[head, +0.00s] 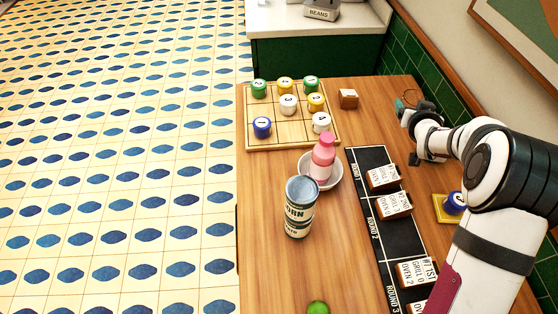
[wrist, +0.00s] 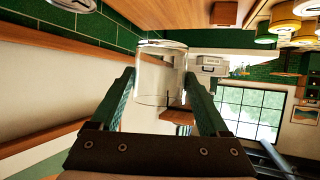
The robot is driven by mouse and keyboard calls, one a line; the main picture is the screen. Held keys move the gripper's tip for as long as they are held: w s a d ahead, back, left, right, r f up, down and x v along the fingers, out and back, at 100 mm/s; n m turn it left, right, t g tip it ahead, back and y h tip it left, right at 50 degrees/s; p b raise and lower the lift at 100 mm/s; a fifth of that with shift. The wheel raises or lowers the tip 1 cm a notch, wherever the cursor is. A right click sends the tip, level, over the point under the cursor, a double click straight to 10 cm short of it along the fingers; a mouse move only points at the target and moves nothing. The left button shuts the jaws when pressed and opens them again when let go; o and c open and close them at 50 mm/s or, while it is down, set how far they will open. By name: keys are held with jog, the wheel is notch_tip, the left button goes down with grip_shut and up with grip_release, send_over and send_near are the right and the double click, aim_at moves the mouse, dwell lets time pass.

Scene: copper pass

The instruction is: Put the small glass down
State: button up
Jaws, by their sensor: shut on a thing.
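The small glass (wrist: 162,68) is clear and shows in the wrist view between the two green fingers of my gripper (wrist: 160,76). The gripper is shut on it. In the head view my gripper (head: 408,106) is at the right back of the wooden table (head: 270,190), near the green tiled wall. The glass is hard to make out there, and I cannot tell how high it is above the table.
A wooden board (head: 262,101) holds several numbered pieces. A brown block (head: 348,98) stands beside it. A pink bottle (head: 323,152) stands in a white bowl (head: 332,179), near a tin (head: 300,212). A black strip (head: 378,215) carries labelled blocks. A yellow square (head: 443,211) lies right.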

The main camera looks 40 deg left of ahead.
jog(key=s+a+r+m+h, duration=0.1)
jog(key=s+a+r, duration=0.2)
jog(key=s+a, duration=0.6)
jog(key=s+a+r, duration=0.2)
jog(key=s+a, duration=0.4)
jog(key=a, duration=0.8)
jog(key=s+a+f+m+h, duration=0.1)
jog(key=s+f, duration=0.1)
jog(key=s, duration=0.5)
jog(key=s+a+f+m+h, duration=0.1)
jog(key=s+f, duration=0.1)
jog(key=s, duration=0.5)
jog(key=shift+t, duration=0.4)
notch_tip(320, 180, down, 16)
jog(key=shift+d+r, duration=0.1)
jog(key=shift+f, duration=0.2)
